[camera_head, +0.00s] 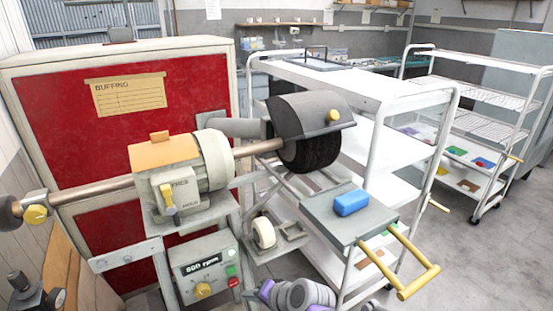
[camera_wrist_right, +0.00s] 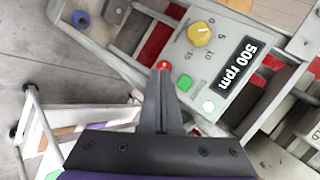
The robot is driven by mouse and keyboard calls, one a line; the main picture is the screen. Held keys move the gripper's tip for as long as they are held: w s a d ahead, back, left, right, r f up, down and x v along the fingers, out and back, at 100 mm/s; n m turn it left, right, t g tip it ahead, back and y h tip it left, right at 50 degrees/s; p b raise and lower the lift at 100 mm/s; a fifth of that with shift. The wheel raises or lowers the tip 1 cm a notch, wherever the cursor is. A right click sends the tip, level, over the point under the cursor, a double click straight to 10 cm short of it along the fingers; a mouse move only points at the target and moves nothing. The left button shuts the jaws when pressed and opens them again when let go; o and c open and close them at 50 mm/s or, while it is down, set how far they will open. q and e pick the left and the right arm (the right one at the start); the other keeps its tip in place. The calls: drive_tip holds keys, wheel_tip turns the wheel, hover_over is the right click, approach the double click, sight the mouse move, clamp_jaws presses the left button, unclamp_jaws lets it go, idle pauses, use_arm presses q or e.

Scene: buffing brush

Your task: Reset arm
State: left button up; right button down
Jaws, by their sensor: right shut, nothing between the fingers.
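My right gripper (camera_wrist_right: 163,80) is shut and empty in the wrist view. Its fingertips overlap the red button (camera_wrist_right: 163,66) of the control box (camera_wrist_right: 190,62); I cannot tell whether they touch it. In the head view, purple and grey parts of my right arm show at the bottom, beside the control box (camera_head: 203,271). The box carries a yellow dial (camera_wrist_right: 200,34), a green button (camera_wrist_right: 208,107) and a display (camera_wrist_right: 238,67) reading 500 rpm in the wrist view. The buffing machine (camera_head: 180,180) stands above, with a dark brush wheel (camera_head: 310,154) under its hood. My left gripper is not visible.
A blue block (camera_head: 351,203) lies on a grey shelf (camera_head: 330,222) with a yellow handle (camera_head: 415,270). White carts (camera_head: 330,80) stand behind and right. A red panel (camera_head: 100,130) backs the machine. Grey floor (camera_head: 480,260) is open at the lower right.

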drive_tip(key=s+d+n+h+p, duration=0.1)
drive_tip(key=s+d+h, duration=0.1)
drive_tip(key=s+d, duration=0.4)
drive_tip(key=s+d+r+n+h+p, duration=0.1)
drive_tip(key=s+d, duration=0.5)
drive_tip(key=d, duration=0.6)
drive_tip(key=s+d+r+n+h+p, duration=0.1)
drive_tip(key=s+d+h, duration=0.4)
drive_tip(key=d, duration=0.5)
drive_tip(key=shift+s+r+n+p, duration=0.2)
drive_tip(key=shift+s+n+p, duration=0.3)
drive_tip(key=shift+s+p, duration=0.6)
